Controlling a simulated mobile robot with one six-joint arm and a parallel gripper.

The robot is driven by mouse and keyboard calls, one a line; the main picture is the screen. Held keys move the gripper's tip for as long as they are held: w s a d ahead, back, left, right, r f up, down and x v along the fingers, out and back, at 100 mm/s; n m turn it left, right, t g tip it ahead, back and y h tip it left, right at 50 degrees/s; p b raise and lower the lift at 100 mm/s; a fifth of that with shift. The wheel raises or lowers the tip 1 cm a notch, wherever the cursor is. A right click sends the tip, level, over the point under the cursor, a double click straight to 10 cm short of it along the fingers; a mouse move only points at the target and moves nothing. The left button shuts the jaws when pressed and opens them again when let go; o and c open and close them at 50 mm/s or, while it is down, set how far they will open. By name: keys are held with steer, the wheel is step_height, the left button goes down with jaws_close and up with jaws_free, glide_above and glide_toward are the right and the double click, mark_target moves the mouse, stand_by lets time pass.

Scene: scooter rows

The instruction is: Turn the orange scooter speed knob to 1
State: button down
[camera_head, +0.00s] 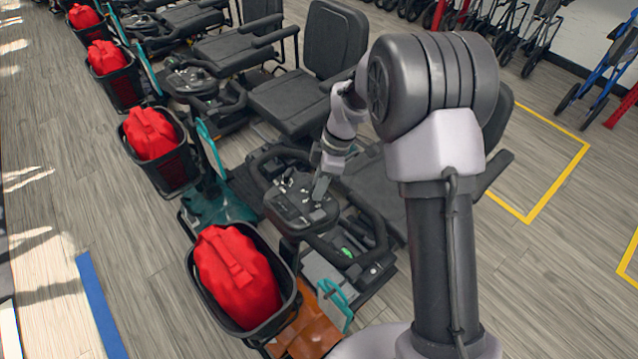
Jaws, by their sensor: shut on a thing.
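The orange scooter is the nearest in the row. Its orange front body (310,335) shows at the bottom, behind a black basket (262,338) holding a red bag (236,275). Its dark control console (290,206) is in the middle of the view, with a black handlebar loop around it. My gripper (319,190) points down onto the right part of the console and is shut on the speed knob there. The knob is hidden by the fingers, and its dial numbers are too small to read.
A teal scooter (217,203) stands just behind, with more scooters with red-bagged baskets (150,133) in a row toward the upper left. Black seats (334,45) stand beside my arm. Folded walkers (515,30) line the back wall. Floor at right, with yellow lines (560,185), is clear.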

steer(key=shift+n+g+p, duration=0.3)
steer(key=shift+n+p, duration=0.2)
steer(key=shift+n, duration=1.4)
steer(key=shift+w, duration=0.1)
steer(key=c, duration=1.1)
jaws_free()
steer(key=p+v, duration=0.5)
steer(key=v, duration=1.2)
steer(key=shift+w+d+r+p, duration=0.1)
steer(key=shift+r+p, duration=0.05)
steer(key=shift+p, duration=0.2)
